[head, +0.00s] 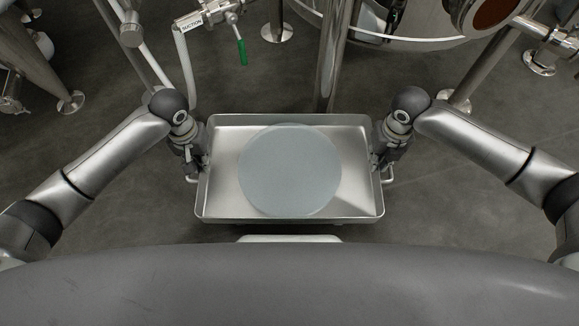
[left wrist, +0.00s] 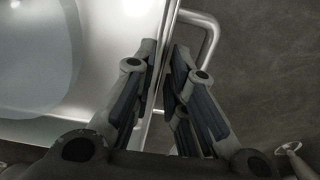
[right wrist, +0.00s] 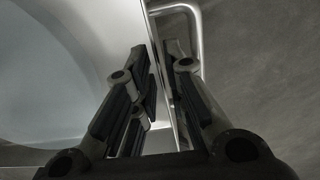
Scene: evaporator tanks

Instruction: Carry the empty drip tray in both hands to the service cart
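The drip tray (head: 212,207) is a shallow rectangular metal pan in the middle of the head view, level, with a wire handle on each short side. A flat, round, pale blue-grey patch (head: 290,170) lies in it; I cannot tell whether it is liquid or a disc. My left gripper (left wrist: 165,52) has its fingers on both sides of the tray's left wall, closed on it beside the handle (left wrist: 212,40). My right gripper (right wrist: 156,52) is closed the same way on the right wall. What supports the tray from below is hidden. No service cart is recognisable.
A steel post (head: 330,60) stands just behind the tray. A pipe with a green valve handle (head: 242,50) and a "SUCTION" label is at back left. Tank feet (head: 72,102) stand on the dark floor. Bare floor (head: 450,225) shows on both sides.

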